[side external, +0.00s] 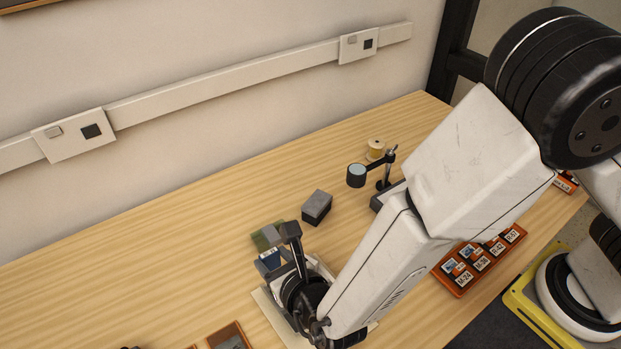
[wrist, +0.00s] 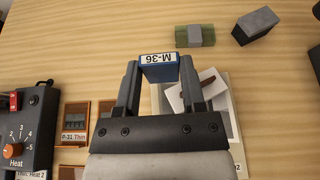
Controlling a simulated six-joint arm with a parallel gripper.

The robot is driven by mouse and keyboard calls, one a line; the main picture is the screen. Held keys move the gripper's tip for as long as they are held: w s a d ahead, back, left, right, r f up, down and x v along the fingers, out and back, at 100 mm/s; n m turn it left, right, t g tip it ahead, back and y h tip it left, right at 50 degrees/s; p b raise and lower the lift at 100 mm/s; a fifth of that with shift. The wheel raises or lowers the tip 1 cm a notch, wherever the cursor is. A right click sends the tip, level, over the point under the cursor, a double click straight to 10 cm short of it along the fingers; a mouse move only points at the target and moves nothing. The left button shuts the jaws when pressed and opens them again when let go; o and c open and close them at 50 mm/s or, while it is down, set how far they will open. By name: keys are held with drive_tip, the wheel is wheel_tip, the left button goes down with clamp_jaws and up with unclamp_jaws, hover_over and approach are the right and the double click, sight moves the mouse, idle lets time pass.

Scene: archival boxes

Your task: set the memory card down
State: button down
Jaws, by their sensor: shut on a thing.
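My gripper (wrist: 158,66) is shut on the memory card (wrist: 160,74), a small blue piece with a white label reading M-36. The card sits between the two fingertips at the top centre of the wrist view. In the side external view my gripper (side external: 281,246) is low at the front, with the blue card (side external: 269,262) partly hidden by a finger. A pale tray (wrist: 233,128) lies below and right of the card in the wrist view, partly covered by my gripper. I cannot tell how high the card is above the table.
A green piece with a grey block (wrist: 195,36) and a dark grey block (wrist: 257,25) lie beyond the card. A heat controller (wrist: 24,128) stands left. An orange rack (side external: 462,290) of labelled pieces and a magnifier (side external: 356,175) are right.

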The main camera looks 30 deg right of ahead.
drive_tip(key=w+a+f, duration=0.2)
drive_tip(key=w, duration=0.1)
drive_tip(key=w+a+f, duration=0.2)
drive_tip(key=w+f, duration=0.1)
drive_tip(key=w+a+f, duration=0.2)
drive_tip(key=w+f, duration=0.1)
drive_tip(key=shift+w+a, duration=0.15)
drive_tip(key=shift+a, duration=0.1)
drive_tip(key=shift+w+a+f, duration=0.15)
drive_tip(key=shift+w+f, duration=0.05)
drive_tip(key=shift+f, duration=0.1)
drive_tip(key=shift+f, duration=0.1)
drive_tip(key=shift+w+a+f, duration=0.1)
drive_tip(key=shift+w+f, duration=0.05)
drive_tip(key=shift+f, duration=0.05)
drive_tip(key=shift+w+f, duration=0.1)
drive_tip(key=shift+f, duration=1.45)
drive_tip(key=shift+f, duration=0.15)
drive_tip(key=shift+c, duration=0.9)
unclamp_jaws()
